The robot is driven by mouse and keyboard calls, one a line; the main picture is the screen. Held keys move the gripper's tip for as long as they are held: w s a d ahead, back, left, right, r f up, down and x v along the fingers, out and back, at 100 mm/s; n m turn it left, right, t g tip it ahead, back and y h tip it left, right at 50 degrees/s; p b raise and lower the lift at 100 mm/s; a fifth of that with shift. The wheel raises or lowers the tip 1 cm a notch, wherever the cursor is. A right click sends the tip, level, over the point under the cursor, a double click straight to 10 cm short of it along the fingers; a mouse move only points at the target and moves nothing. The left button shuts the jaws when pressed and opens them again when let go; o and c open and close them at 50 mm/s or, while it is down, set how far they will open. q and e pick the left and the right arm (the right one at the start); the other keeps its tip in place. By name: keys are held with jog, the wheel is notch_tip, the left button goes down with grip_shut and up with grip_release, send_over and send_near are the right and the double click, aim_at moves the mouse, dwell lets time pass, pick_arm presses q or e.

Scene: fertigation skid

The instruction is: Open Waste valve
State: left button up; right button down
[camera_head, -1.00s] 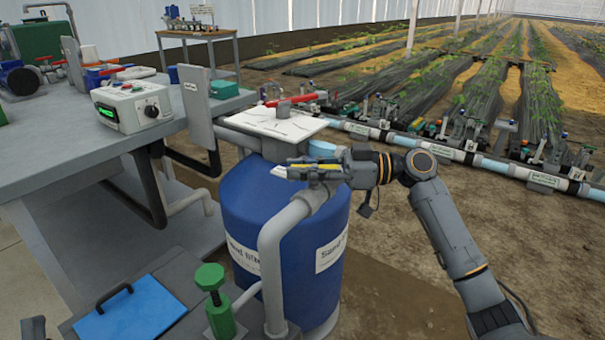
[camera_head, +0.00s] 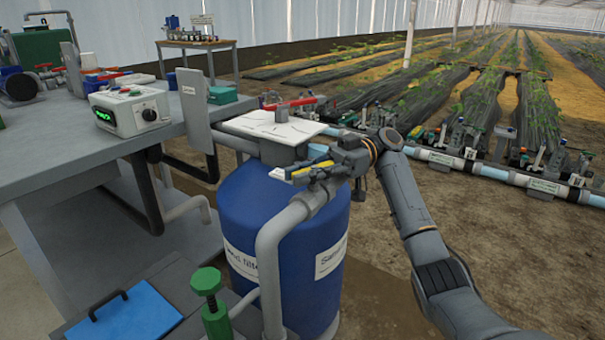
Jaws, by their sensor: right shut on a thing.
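My right gripper (camera_head: 287,174) is above the grey pipe (camera_head: 270,245) beside the blue sand filter tank (camera_head: 262,200). It is shut on a yellow lever-like part (camera_head: 312,169), which the fingers partly hide. The lever sits just over the pipe's upper bend, close to the front edge of the white top plate (camera_head: 270,126). No Waste label can be read, so I cannot tell from lettering which valve this is. My left gripper is not in view.
A red handle (camera_head: 290,103) lies behind the white plate. A green knob valve (camera_head: 208,283) and a blue lid (camera_head: 125,314) are at the front left. A grey bench with a control box (camera_head: 128,110) fills the left. Open soil lies at right.

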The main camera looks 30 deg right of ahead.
jog(key=shift+s+r+n+g, duration=0.1)
jog(key=shift+n+g, duration=0.4)
jog(key=shift+g, duration=0.3)
jog(key=c, duration=1.3)
grip_release()
notch_tip(320, 180, up, 10)
jog(key=shift+f, duration=0.1)
